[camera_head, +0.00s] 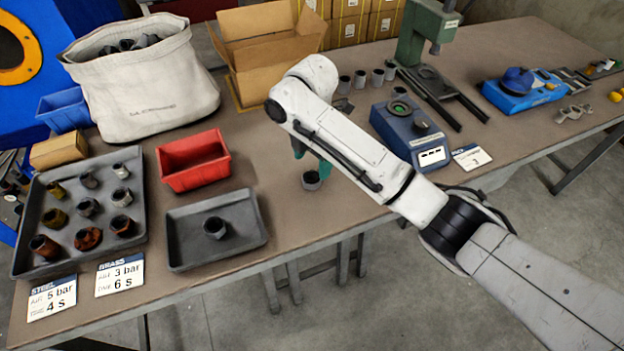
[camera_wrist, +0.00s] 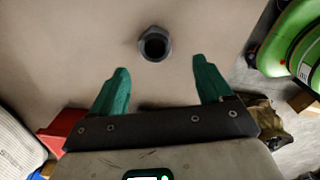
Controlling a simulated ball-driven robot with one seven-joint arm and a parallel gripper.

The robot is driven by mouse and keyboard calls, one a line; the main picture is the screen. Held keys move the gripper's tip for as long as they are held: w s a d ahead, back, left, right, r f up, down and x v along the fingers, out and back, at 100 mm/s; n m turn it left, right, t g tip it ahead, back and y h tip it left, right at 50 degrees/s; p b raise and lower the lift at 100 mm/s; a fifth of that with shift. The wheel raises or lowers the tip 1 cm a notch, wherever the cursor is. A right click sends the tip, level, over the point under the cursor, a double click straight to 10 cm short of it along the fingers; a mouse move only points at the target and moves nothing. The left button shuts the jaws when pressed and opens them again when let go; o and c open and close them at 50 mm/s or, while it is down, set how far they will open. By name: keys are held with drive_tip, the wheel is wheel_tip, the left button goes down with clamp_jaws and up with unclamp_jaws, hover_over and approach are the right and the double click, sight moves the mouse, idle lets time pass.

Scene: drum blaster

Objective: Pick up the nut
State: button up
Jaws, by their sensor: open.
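A dark grey nut (camera_head: 312,181) with a round bore stands on the bare brown tabletop, right below my gripper (camera_head: 312,163) in the head view. In the wrist view the nut (camera_wrist: 154,44) lies a little beyond the fingertips and roughly between their lines. My gripper (camera_wrist: 159,66) is open, with two green fingers apart and nothing between them. In the head view my arm partly hides the fingers. Another dark nut (camera_head: 215,228) stands in a small grey tray (camera_head: 178,251) to the left.
A red bin (camera_head: 193,160) and a large grey tray (camera_head: 140,212) of several rusty and grey fittings are at left. A blue device (camera_head: 408,132) is at right. A cardboard box (camera_head: 262,82) and a white sack (camera_head: 150,100) stand behind. Tabletop around the nut is clear.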

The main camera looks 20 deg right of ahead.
sight(312, 173)
drive_tip(key=shift+w+d+f, duration=0.1)
drive_tip(key=shift+w+f, duration=0.1)
drive_tip(key=shift+f, duration=1.5)
drive_tip(key=shift+w+d+f, duration=0.1)
drive_tip(key=shift+w+f, duration=0.1)
drive_tip(key=shift+f, duration=1.45)
drive_tip(key=shift+c, duration=0.2)
drive_tip(key=c, duration=1.3)
drive_tip(key=shift+o, duration=0.2)
drive_tip(key=shift+r, duration=0.15)
